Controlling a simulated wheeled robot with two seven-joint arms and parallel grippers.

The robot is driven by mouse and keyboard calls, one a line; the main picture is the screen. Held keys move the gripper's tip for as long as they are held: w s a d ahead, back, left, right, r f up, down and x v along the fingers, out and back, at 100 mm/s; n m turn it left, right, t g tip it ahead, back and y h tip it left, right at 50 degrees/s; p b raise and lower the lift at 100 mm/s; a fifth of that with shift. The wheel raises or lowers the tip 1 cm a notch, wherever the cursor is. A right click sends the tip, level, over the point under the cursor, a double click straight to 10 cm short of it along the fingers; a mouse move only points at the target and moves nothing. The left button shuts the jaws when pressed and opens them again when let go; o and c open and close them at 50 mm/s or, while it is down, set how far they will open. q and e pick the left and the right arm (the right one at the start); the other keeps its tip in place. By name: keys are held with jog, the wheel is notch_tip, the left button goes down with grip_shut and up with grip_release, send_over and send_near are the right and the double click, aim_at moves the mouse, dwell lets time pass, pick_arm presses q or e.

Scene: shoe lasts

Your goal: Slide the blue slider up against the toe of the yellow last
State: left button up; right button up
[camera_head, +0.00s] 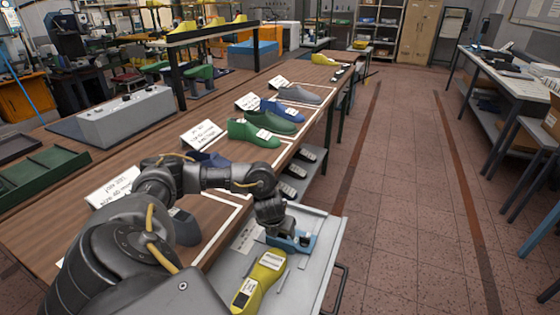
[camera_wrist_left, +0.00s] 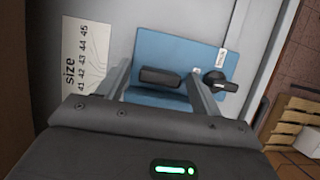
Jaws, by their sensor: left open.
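The blue slider (camera_head: 303,242) lies on the grey tray (camera_head: 318,262) at the lower middle of the head view. The yellow last (camera_head: 258,280) lies on the same tray, its upper end close to the slider; I cannot tell whether they touch. My left gripper (camera_head: 287,232) is low over the slider. In the left wrist view the slider (camera_wrist_left: 185,50) is a blue plate with a dark block. The fingers of my left gripper (camera_wrist_left: 160,75) are open on either side of that block, with gaps. The last is not in the wrist view.
A size scale sheet (camera_wrist_left: 86,55) lies on the tray beside the slider. A black knob (camera_wrist_left: 220,82) is at the slider's right side. Green lasts (camera_head: 254,133) and cards stand on the wooden table (camera_head: 215,235) to the left. Open floor (camera_head: 420,220) is on the right.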

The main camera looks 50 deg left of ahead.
pick_arm(q)
jog(key=p+v, duration=0.3)
jog(key=v, duration=0.7)
jog(key=shift+p, duration=0.4)
jog(key=shift+s+r, duration=0.1)
